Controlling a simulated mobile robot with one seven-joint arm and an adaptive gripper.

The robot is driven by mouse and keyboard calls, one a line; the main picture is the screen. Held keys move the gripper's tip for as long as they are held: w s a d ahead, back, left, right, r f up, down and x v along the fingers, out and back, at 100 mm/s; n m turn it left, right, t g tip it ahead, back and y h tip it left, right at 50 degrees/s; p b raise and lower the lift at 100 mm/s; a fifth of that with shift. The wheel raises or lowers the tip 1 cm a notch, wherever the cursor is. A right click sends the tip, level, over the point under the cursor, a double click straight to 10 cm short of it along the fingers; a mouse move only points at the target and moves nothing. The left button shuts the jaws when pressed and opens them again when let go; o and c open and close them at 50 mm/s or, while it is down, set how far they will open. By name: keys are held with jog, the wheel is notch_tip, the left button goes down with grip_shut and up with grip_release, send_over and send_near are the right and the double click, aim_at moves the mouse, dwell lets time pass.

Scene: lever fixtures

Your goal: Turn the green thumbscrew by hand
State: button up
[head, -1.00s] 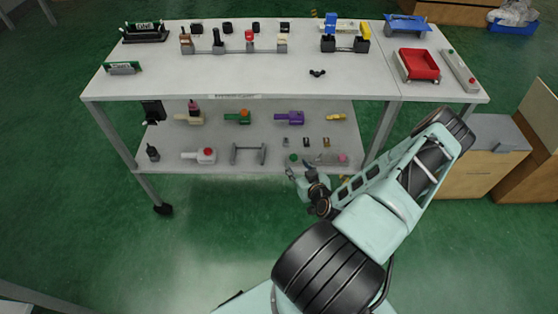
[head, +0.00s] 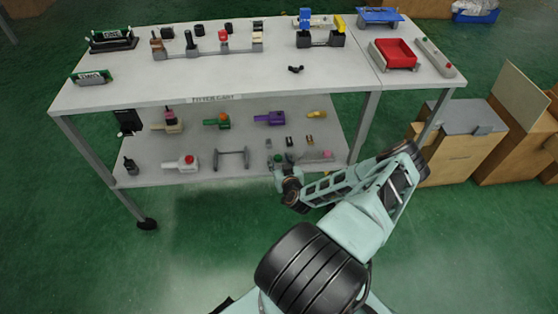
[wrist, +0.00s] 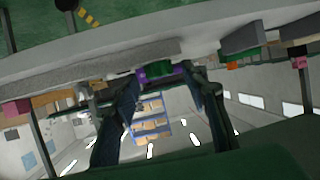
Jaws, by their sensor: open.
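The green thumbscrew appears as a small dark green knob (head: 278,158) near the front edge of the lower shelf in the head view; it is small and partly crowded by my gripper. My gripper (head: 276,170) is just in front of it at the shelf edge. In the wrist view, my gripper (wrist: 166,84) has its two dark fingers spread apart, with nothing held. A green part (wrist: 160,69) shows between and beyond the fingertips, beside a purple part (wrist: 142,76). I cannot tell whether a fingertip touches the green part.
The lower shelf (head: 205,178) also holds a purple valve-like fixture (head: 270,118), a red-knobbed white fixture (head: 187,162), a grey bar handle (head: 232,159) and a pink knob (head: 327,154). The upper table top (head: 190,82) overhangs the shelf. Open green floor lies in front.

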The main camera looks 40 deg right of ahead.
jog(key=shift+w+d+f, duration=0.15)
jog(key=shift+w, duration=0.25)
jog(key=shift+c, duration=0.3)
grip_shut()
jog(key=shift+h, duration=0.3)
